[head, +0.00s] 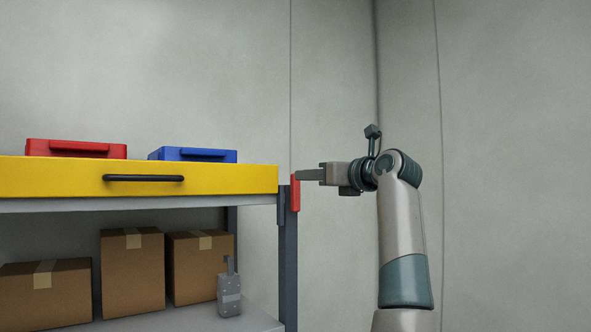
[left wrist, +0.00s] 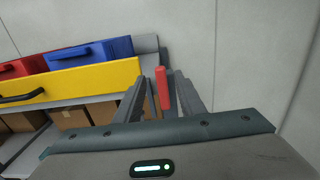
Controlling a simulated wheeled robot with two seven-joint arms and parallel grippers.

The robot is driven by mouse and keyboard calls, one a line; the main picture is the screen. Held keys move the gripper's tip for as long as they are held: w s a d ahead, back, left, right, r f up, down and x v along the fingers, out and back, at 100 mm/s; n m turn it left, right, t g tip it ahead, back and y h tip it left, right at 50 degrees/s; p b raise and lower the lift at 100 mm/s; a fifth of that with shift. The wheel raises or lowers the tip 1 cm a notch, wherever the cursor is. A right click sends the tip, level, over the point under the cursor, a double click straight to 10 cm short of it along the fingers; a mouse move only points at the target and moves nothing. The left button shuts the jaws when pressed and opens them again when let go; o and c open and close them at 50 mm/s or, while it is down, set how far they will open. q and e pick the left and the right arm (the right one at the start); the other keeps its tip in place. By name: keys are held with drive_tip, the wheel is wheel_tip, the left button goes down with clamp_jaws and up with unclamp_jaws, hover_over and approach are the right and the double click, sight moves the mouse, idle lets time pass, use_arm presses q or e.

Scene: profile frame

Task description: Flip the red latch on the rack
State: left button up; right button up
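The red latch (head: 295,194) is a narrow upright bar at the right end of the rack (head: 288,260), beside the yellow drawer. My left gripper (head: 303,175) reaches it from the right, with its fingertips at the latch's upper part in the head view. In the left wrist view the latch (left wrist: 162,88) stands between the two spread fingers of the gripper (left wrist: 163,95), with gaps visible on both sides. The gripper is open; whether a finger touches the latch I cannot tell. My right gripper is not in view.
The yellow drawer (head: 230,180) with a black handle lies left of the latch. A red case (head: 77,149) and a blue case (head: 193,155) sit above it. Cardboard boxes (head: 133,275) and a grey device (head: 229,297) stand on the lower shelf. Grey walls are behind.

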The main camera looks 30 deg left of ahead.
sight(295, 193)
use_arm(q)
drive_tip(key=p+x, duration=0.3)
drive_tip(key=x, duration=0.3)
drive_tip(key=shift+w+a+r, duration=0.1)
drive_tip(key=shift+w+a, duration=0.05)
drive_tip(key=shift+a, duration=0.2)
drive_tip(key=shift+w+a, duration=0.25)
drive_tip(key=shift+a, duration=0.25)
clamp_jaws()
